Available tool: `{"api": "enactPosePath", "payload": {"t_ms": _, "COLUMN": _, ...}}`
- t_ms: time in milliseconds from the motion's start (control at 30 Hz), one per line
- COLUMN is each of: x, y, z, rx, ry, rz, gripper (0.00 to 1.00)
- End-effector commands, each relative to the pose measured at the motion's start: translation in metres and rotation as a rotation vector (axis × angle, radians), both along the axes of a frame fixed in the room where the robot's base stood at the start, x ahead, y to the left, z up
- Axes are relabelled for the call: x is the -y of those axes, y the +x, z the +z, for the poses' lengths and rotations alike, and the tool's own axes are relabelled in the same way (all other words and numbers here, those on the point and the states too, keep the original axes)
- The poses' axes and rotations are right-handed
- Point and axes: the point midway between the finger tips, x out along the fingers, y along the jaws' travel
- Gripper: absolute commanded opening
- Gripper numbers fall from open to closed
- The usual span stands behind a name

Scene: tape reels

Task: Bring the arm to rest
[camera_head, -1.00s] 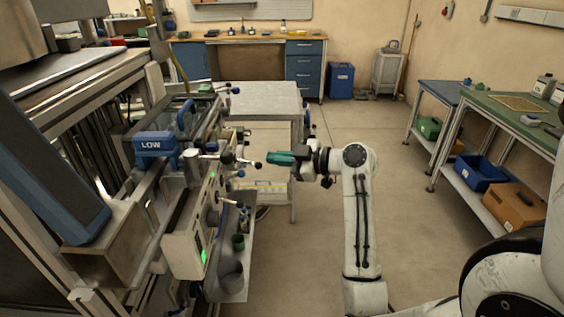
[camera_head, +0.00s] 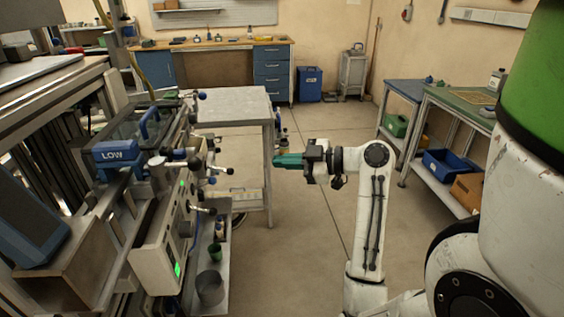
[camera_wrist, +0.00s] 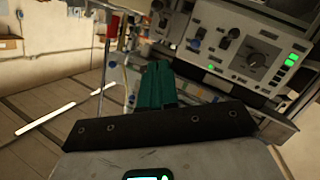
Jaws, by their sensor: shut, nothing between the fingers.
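My gripper (camera_head: 277,161) has green fingers and points left toward the machine in the head view, with open floor and a grey table behind it. My white arm bends at an elbow to its right, and the upper arm nears my body at the lower right. In the wrist view the green fingers (camera_wrist: 157,82) lie together with nothing held between them. Behind them is the machine's control panel (camera_wrist: 247,47) with a dial and green lights. A clear gap shows between the gripper and the machine in the head view.
A grey table (camera_head: 236,104) is beyond the gripper. A green-topped bench (camera_head: 461,102) is at the right. The floor (camera_head: 318,215) between is clear.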

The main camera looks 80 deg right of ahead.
Motion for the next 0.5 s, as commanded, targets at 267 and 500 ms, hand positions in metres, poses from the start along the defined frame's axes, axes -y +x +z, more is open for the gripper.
{"api": "enactPosePath", "payload": {"t_ms": 267, "x": 0.0, "y": 0.0, "z": 0.0, "rx": 0.0, "ry": 0.0, "rz": 0.0, "gripper": 0.0}}
{"api": "enactPosePath", "payload": {"t_ms": 500, "x": -0.012, "y": 0.012, "z": -0.015, "rx": -0.044, "ry": 0.052, "rz": 0.013, "gripper": 0.0}}
